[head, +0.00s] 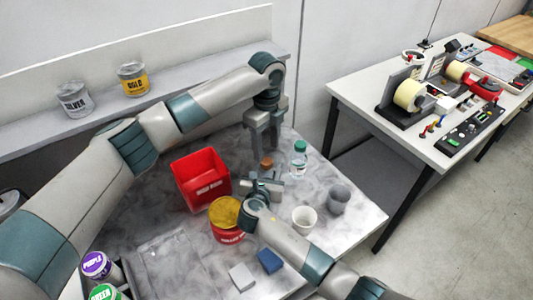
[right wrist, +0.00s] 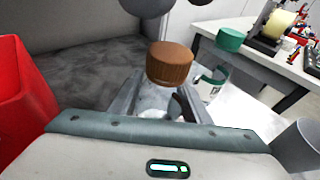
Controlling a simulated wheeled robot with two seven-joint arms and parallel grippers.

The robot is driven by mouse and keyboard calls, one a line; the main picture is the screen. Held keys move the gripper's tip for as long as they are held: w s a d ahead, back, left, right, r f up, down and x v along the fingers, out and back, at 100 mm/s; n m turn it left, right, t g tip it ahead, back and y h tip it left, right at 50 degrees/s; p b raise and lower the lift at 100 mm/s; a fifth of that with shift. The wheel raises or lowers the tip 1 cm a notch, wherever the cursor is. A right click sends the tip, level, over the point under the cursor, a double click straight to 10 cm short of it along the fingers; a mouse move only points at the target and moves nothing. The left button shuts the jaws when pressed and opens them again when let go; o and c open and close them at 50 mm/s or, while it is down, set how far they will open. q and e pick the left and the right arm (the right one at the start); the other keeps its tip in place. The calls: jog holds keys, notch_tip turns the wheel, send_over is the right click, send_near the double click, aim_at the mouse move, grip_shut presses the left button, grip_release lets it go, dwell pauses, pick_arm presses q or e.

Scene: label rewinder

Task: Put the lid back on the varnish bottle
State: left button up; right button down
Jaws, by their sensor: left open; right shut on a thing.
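A brown ribbed lid (head: 266,163) shows just below my left gripper (head: 264,150), whose two fingers point down and stand apart. In the right wrist view the lid (right wrist: 170,64) sits upright above the jaws of my right gripper (right wrist: 157,100). The right gripper is shut on a pale, see-through body under the lid, which looks like the varnish bottle (right wrist: 158,112). The fingers hide most of it. I cannot tell whether the lid is fully seated.
A clear bottle with a teal cap (head: 300,160) stands right of the left gripper. A red bin (head: 200,180), a red can with yellow top (head: 226,215), a white cup (head: 305,219) and a grey cup (head: 339,199) stand around. Blue (head: 269,261) and white blocks (head: 242,277) lie in front.

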pick_arm(q)
notch_tip(320, 180, up, 7)
jog(key=shift+r, duration=0.2)
dwell(0.3)
pick_arm(e)
jog(key=c, duration=0.9)
grip_release()
pick_arm(q)
jog(key=shift+f, duration=0.1)
notch_tip(320, 180, down, 4)
jog(key=b, duration=0.4)
jog(key=shift+f, duration=0.1)
pick_arm(e)
jog(key=v, duration=1.7)
jog(key=shift+s, duration=0.15)
jog(key=shift+r, duration=0.1)
